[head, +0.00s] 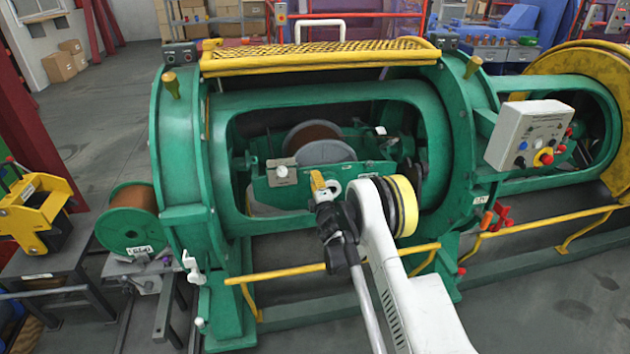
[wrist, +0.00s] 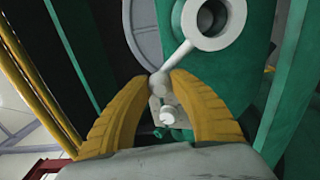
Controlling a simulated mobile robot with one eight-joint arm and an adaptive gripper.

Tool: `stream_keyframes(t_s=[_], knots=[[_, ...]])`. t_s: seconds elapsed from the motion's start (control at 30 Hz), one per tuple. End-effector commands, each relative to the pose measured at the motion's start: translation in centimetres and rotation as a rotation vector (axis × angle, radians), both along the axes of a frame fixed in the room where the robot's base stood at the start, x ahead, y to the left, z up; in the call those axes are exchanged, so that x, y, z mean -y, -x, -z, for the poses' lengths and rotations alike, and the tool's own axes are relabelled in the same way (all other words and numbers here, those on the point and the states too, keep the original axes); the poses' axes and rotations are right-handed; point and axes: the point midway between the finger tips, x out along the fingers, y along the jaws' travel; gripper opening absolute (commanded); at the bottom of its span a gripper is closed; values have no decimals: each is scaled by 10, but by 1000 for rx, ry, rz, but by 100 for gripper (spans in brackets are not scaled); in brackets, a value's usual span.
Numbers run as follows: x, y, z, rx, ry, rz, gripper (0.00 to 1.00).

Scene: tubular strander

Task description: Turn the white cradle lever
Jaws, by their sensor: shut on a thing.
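The white cradle lever has a round ring hub (wrist: 209,22) at the upper right of the wrist view, with a thin arm slanting down left to a rounded knob. In the wrist view my gripper (wrist: 161,84) has its yellow ribbed fingers closed around the knob end, one on each side. In the head view my gripper (head: 318,182) is at the front of the green cradle (head: 290,190), inside the machine's opening. The white hub (head: 333,187) shows just right of the fingers. The rest of the lever is too small or hidden there.
The green frame (head: 183,150) surrounds the opening, with a yellow mesh guard (head: 318,57) above and a yellow rail (head: 290,271) low in front. A grey control box (head: 528,133) stands to the right. A green spool (head: 133,218) is at the left.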

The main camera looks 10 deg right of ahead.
Motion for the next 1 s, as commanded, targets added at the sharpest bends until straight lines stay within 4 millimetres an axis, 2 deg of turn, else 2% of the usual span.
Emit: stream_keyframes(t_s=[0.03, 0.07, 0.1, 0.13, 0.47, 0.57, 0.8, 1.0], knots=[[1, 0, 0, -1, 0, 2, 0], [1, 0, 0, -1, 0, 2, 32], [1, 0, 0, -1, -1, 2, 44], [1, 0, 0, -1, -1, 2, 50], [0, 3, 0, -1, -1, 1, 50], [0, 13, 0, -1, -1, 1, 50], [1, 56, 0, -1, -1, 1, 50], [1, 74, 0, -1, -1, 1, 50]])
